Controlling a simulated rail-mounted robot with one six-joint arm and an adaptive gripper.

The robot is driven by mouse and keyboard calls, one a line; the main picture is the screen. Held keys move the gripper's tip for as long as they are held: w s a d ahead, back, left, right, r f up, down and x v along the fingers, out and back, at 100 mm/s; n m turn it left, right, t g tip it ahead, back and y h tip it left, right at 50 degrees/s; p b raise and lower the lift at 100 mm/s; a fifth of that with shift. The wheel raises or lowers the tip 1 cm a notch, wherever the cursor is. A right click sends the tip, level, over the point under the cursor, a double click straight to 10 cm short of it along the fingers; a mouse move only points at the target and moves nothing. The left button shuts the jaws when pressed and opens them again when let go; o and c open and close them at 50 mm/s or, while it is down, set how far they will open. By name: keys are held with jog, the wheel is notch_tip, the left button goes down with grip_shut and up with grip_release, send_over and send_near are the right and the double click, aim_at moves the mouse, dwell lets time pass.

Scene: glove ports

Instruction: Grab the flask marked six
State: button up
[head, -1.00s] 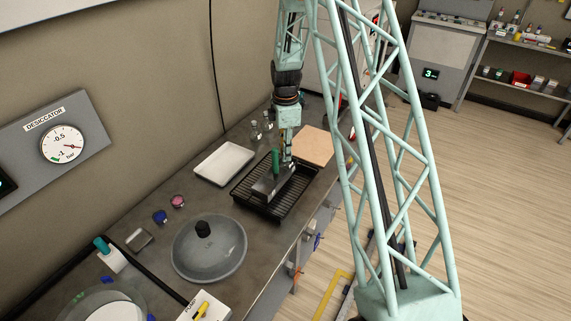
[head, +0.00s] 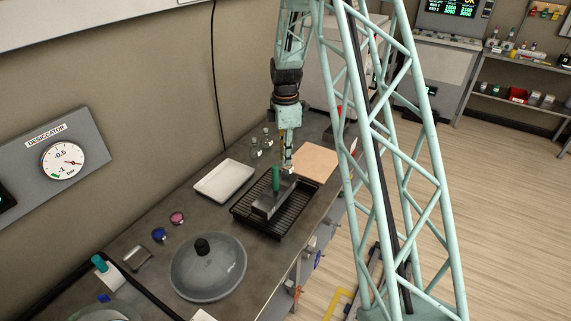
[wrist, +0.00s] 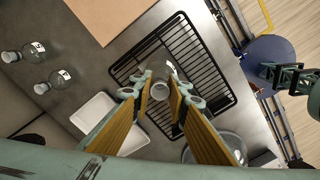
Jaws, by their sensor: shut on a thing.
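My gripper (wrist: 161,90) is shut on a small clear glass flask (wrist: 161,75), whose rounded glass shows between the fingertips in the wrist view. Its number cannot be read. In the head view my gripper (head: 288,170) hangs over the black slatted rack (head: 245,212), and the held flask is too small to make out. Two other stoppered clear flasks stand on the bench: one (wrist: 14,56) and another (wrist: 57,78) in the wrist view, with small labels I cannot read reliably.
A grey domed lid (head: 208,268) stands in front. Bare bench surrounds the two flasks.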

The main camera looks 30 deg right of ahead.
jog(key=shift+r, duration=1.65)
